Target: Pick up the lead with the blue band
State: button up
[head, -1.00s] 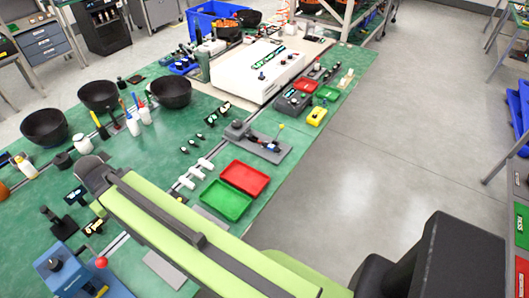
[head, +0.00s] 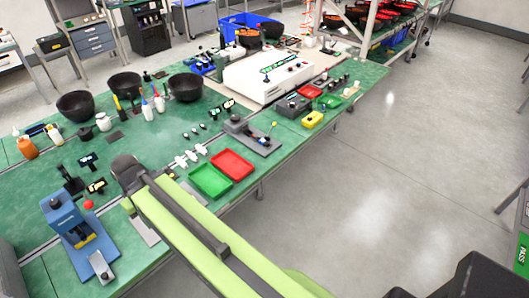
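I cannot make out a lead with a blue band in the head view; the small parts on the bench are too small to tell. My green arm reaches over the front of the green bench (head: 140,205) and ends in a dark rounded joint. My gripper does not show, so I cannot see what it holds.
A green tray (head: 210,181) and a red tray (head: 232,164) lie by the bench's front edge. A grey fixture (head: 250,135), a white instrument (head: 265,76), a blue press (head: 66,222) and black bowls (head: 185,87) stand on the bench.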

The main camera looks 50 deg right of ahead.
aim_at(262, 141)
jog(key=z, duration=0.2)
jog(key=i, duration=0.85)
jog(key=u, duration=0.1)
